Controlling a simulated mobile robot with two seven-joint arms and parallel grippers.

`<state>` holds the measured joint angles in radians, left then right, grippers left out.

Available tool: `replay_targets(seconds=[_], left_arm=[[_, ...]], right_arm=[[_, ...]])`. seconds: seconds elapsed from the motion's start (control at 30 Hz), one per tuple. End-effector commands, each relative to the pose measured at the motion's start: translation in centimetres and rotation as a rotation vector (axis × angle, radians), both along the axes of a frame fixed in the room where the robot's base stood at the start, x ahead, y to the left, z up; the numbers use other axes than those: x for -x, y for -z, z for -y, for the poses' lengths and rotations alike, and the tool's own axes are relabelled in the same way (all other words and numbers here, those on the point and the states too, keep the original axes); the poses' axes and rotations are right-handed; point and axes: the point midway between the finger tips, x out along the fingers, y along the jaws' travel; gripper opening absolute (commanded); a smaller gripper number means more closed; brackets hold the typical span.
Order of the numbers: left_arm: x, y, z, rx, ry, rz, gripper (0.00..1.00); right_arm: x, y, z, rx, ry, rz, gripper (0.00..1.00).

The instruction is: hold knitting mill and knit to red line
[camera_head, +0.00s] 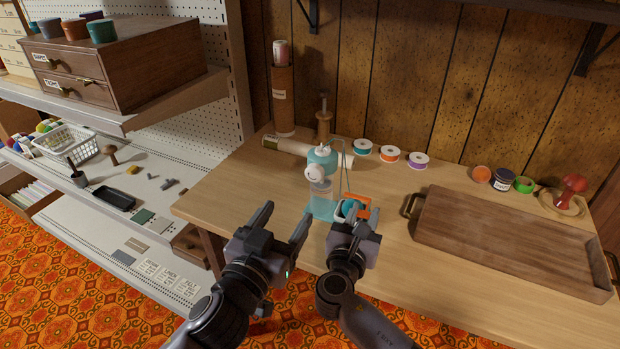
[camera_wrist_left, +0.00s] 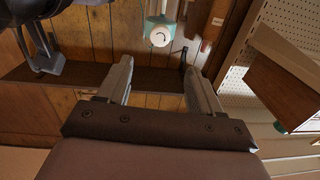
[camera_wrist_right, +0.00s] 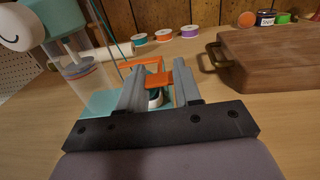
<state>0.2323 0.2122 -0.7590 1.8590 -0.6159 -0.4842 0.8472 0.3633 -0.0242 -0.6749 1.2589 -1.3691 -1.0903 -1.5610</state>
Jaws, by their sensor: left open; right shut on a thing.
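The knitting mill (camera_head: 322,160) stands on the wooden table, with a teal and white head, a clear cylinder and a teal base. Its white face with a dark curved mark also shows in the left wrist view (camera_wrist_left: 160,33), and its head at the upper left of the right wrist view (camera_wrist_right: 60,22). My right gripper (camera_head: 354,210) is shut on an orange part (camera_wrist_right: 155,79) at the mill's right front; a teal and white piece is partly hidden below it. My left gripper (camera_head: 284,219) is open and empty, left of and in front of the mill.
A wooden tray (camera_head: 510,240) lies on the right of the table. Spools (camera_head: 390,154) and small jars (camera_head: 502,179) stand along the back. A pale roll (camera_head: 290,147) lies behind the mill. Shelves with a drawer box (camera_head: 120,65) are at left. The table left of the mill is clear.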

Motion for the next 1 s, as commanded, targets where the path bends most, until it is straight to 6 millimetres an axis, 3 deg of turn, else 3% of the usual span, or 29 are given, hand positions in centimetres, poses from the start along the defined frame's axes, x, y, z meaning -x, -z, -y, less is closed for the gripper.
replay_targets(seconds=[0.27,1.0], left_arm=[[-1.1,0.0,0.5,0.058,-0.001,-0.027,0.65],[-9.8,0.0,4.6,0.054,-0.002,-0.026,0.65]], right_arm=[[0.0,0.0,0.0,0.0,0.0,0.001,0.0],[0.0,0.0,0.0,0.0,0.0,0.001,0.0]])
